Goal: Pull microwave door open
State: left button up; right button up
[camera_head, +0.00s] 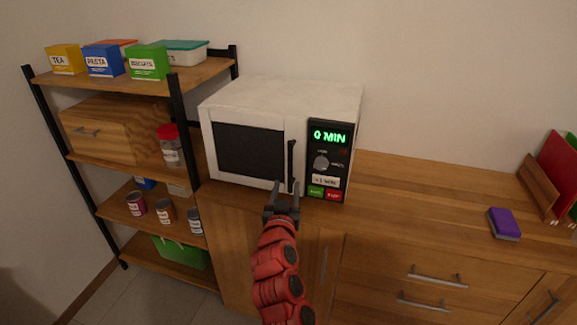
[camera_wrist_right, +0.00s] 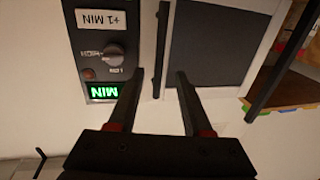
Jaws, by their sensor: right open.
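A white microwave (camera_head: 285,95) stands on the wooden counter with its door (camera_head: 249,152) shut. The door has a dark window and a black vertical handle (camera_head: 291,162) on its right side. The control panel (camera_head: 329,160) beside it reads "0 MIN" in green. My right gripper (camera_head: 283,192) is open in front of the lower end of the handle. In the right wrist view the handle (camera_wrist_right: 161,48) runs vertically, and the open fingers (camera_wrist_right: 155,95) point towards it with its end between them in the picture. Contact cannot be told. My left gripper is not in view.
A shelf rack (camera_head: 176,115) with boxes, jars and cans stands close on the left. A purple sponge (camera_head: 503,223) lies on the counter (camera_head: 420,200) at right, near books (camera_head: 558,165). The counter between microwave and sponge is clear.

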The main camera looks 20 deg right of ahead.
aim_at(289, 170)
jog(key=p+x, duration=0.1)
jog(key=x, duration=0.8)
jog(key=shift+w+d, duration=0.1)
jog(key=shift+w, duration=0.1)
grip_shut()
dwell(1.1)
